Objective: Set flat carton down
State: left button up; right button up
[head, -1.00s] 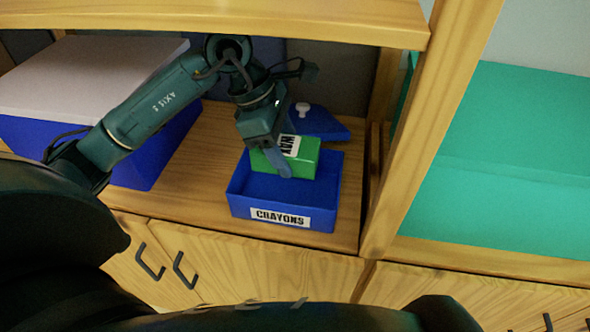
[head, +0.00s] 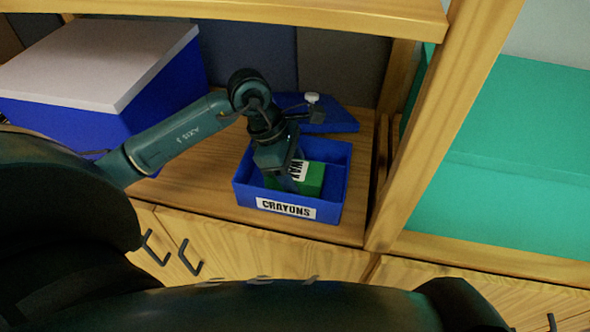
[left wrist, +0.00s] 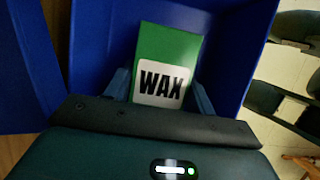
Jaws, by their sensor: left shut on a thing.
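The flat carton (head: 312,180) is green with a white label reading WAX. It is inside the blue box labelled CRAYONS (head: 342,196), low between its walls. My left gripper (head: 287,178) reaches down into the box and is shut on the carton. In the left wrist view the carton (left wrist: 168,48) sits between the two fingers (left wrist: 160,90), with blue box walls (left wrist: 238,50) around it. Whether the carton touches the box floor is hidden. My right gripper is not in view.
A blue lid with a white knob (head: 335,118) lies behind the box. A large blue box with a pale lid (head: 100,65) stands at the left. A wooden upright (head: 440,125) is close on the right, and a shelf board (head: 250,12) is above.

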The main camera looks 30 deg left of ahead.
pick_arm(q)
jog(key=shift+f, duration=0.1)
jog(key=o, duration=1.1)
jog(key=shift+c, duration=0.2)
jog(key=v, duration=1.2)
jog(key=shift+b, duration=0.3)
